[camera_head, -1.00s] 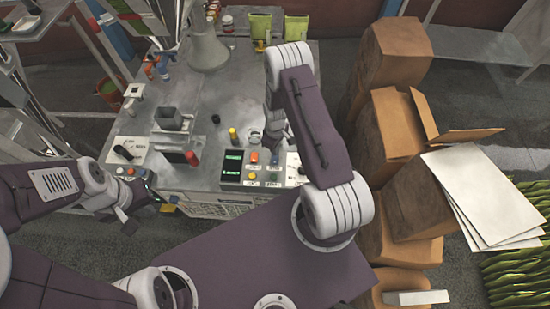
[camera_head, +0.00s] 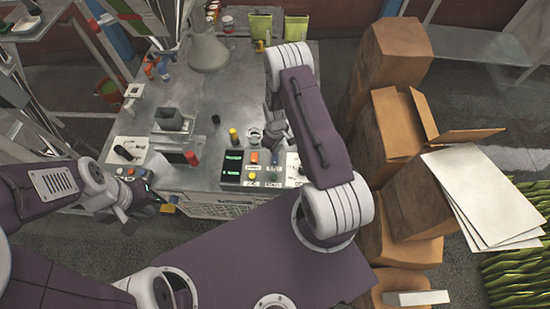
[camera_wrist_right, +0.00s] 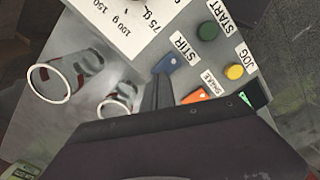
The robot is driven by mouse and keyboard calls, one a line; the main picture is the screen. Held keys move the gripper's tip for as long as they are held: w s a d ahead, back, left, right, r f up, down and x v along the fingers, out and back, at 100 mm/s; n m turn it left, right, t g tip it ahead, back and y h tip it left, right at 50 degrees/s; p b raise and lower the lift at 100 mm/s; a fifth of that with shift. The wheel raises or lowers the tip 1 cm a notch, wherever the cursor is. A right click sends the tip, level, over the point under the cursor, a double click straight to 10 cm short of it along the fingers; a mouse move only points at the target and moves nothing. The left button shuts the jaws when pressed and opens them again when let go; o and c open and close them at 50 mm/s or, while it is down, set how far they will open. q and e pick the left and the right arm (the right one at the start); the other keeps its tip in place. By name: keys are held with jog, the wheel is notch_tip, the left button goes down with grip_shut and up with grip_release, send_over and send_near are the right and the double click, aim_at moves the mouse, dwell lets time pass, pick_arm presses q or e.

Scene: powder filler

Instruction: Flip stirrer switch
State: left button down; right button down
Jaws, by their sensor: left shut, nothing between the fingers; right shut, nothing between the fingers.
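The blue stirrer switch (camera_wrist_right: 170,63) sits beside the STIR label (camera_wrist_right: 186,46) on the grey control panel in the right wrist view. My right gripper (camera_wrist_right: 156,88) is shut and empty, its dark fingertips just below the blue switch in the picture; I cannot tell whether they touch it. In the head view, the right gripper (camera_head: 276,128) is over the bench beside the control panel (camera_head: 262,182). My left gripper (camera_head: 132,222) is shut and empty, low at the left, off the bench's front edge.
A clear glass vessel (camera_wrist_right: 50,84) stands close by. Cardboard boxes (camera_head: 400,125) are stacked right of the bench (camera_head: 222,105).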

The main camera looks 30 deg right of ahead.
jog(key=shift+f+b, duration=0.75)
jog(key=shift+f, duration=0.2)
dwell(0.7)
jog(key=shift+r, duration=0.15)
notch_tip(320, 180, up, 7)
jog(key=p, duration=0.5)
jog(key=shift+p, duration=0.4)
